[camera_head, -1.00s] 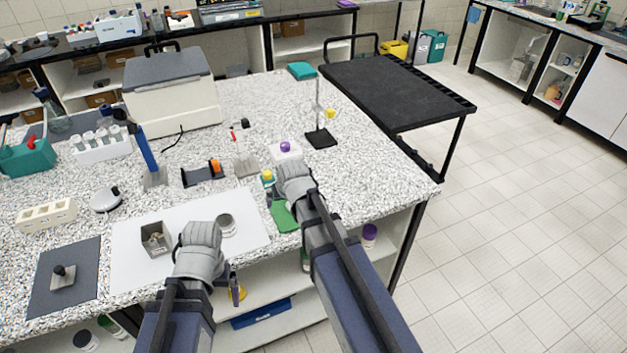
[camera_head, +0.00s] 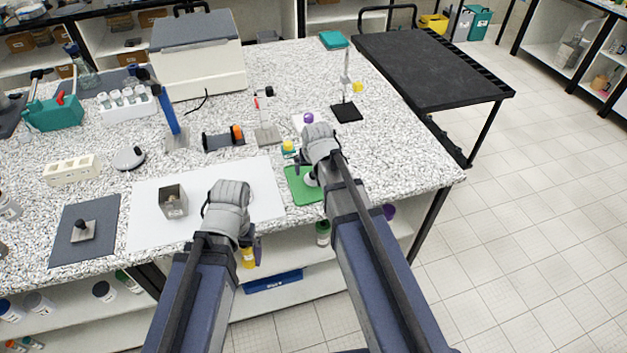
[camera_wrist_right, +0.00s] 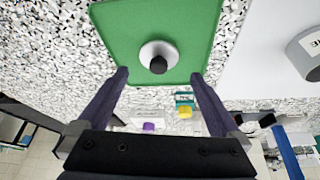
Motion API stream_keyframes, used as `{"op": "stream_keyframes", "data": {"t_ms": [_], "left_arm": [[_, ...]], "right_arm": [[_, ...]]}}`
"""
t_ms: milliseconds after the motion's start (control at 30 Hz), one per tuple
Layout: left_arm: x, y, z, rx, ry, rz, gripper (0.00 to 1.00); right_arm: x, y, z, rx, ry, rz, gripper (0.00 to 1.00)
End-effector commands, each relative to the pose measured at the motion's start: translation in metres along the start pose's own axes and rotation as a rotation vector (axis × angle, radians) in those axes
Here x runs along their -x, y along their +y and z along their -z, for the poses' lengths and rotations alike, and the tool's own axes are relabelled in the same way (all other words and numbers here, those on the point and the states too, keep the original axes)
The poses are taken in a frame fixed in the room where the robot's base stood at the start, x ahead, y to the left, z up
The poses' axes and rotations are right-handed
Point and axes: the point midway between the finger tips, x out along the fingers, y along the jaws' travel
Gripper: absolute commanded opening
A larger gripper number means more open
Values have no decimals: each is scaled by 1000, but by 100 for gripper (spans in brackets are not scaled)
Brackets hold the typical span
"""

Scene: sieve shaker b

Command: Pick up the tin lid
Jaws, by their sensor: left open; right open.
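The tin lid is a round, pale metal disc with a black knob, lying on the green mat (camera_wrist_right: 200,38) in the right wrist view; I take this disc (camera_wrist_right: 157,57) as the lid. In the head view the lid (camera_head: 311,179) shows partly, beside my right gripper. My right gripper (camera_wrist_right: 158,76) is open, its fingers apart, with the lid just beyond and between the fingertips in the picture; no contact shows. A grey round tin (camera_wrist_right: 308,52) is cut off at the right edge. My left gripper (camera_head: 228,198) is open over the white sheet; its fingertips are mostly hidden.
A square metal box (camera_head: 173,203) stands on the white sheet (camera_head: 150,225). A square plate with a black knob (camera_head: 82,232) lies on a grey mat. A yellow-capped bottle (camera_head: 289,147), purple-topped item (camera_head: 308,118) and stand (camera_head: 346,110) are near my right gripper.

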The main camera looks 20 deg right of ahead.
Motion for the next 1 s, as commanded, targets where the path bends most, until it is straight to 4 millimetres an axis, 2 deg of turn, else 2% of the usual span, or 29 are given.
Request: {"op": "stream_keyframes", "data": {"t_ms": [400,700,1000], "left_arm": [[-44,4,3,0,0,0,100],[-45,4,3,0,0,0,100],[-45,4,3,0,0,0,100]], "right_arm": [[-49,2,1,0,0,0,100],[-50,2,2,0,0,0,100],[-50,2,2,0,0,0,67]]}}
